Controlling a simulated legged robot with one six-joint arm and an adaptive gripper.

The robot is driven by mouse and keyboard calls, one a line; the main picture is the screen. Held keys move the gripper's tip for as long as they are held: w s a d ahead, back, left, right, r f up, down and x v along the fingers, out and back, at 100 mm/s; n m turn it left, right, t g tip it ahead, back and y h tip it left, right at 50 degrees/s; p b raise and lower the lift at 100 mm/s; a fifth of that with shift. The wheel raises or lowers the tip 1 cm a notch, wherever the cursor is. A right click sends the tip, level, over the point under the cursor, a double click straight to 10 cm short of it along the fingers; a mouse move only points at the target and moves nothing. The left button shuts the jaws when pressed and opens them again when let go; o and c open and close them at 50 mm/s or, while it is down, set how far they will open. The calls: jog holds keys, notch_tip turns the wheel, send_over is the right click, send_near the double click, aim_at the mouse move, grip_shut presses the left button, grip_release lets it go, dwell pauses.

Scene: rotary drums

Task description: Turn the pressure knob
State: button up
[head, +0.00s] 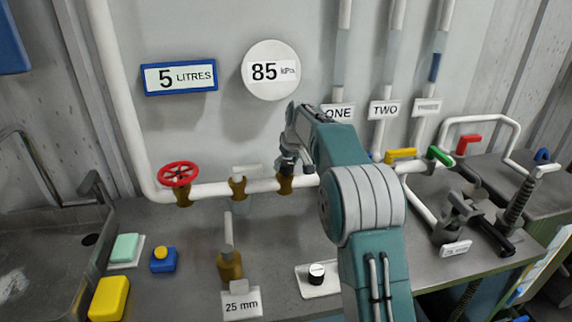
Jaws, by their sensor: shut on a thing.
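My gripper (289,160) points down at the third brass fitting (284,184) on the white pipe, just left of my teal arm. It is shut on the knob on top of this fitting, which I take to be the pressure knob. The fingers hide most of the knob, so its turn angle cannot be seen. A round white gauge (270,70) on the wall above reads 85 kPa.
A red handwheel (178,174) and a white-handled valve (240,184) sit left along the pipe. Yellow (401,155) and green (439,156) handles stand to the right.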

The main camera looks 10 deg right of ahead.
jog(key=shift+f+n, duration=0.2)
jog(key=shift+n, duration=0.1)
jog(key=o, duration=1.1)
jog(key=shift+o, duration=0.2)
jog(key=shift+r, duration=0.15)
jog(key=v, duration=1.1)
jog(key=shift+r, duration=0.35)
jog(key=shift+d, duration=0.1)
